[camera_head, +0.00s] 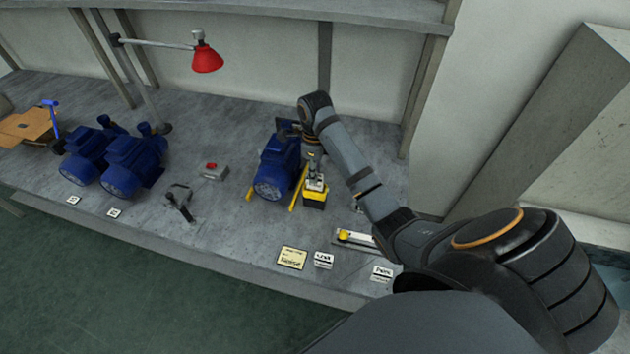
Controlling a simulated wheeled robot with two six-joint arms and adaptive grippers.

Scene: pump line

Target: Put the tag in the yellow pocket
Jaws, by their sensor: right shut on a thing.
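My right gripper (313,164) points down beside the front right of a blue pump (276,168). It is shut on a small pale tag (316,184), partly hidden by the fingers. Directly below is the yellow pocket (314,196), a small yellow holder with a dark lower part, at the right of the pump. The tag overlaps the pocket's top in this view; I cannot tell whether it is inside or just above it. My left gripper is not in view.
Yellow rails (298,188) flank the pump. Cards lie along the bench front: a yellow card (292,257), a white card (323,260) and another white card (381,273). A red lamp (207,58), a button box (213,172) and two blue pumps (133,166) stand left.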

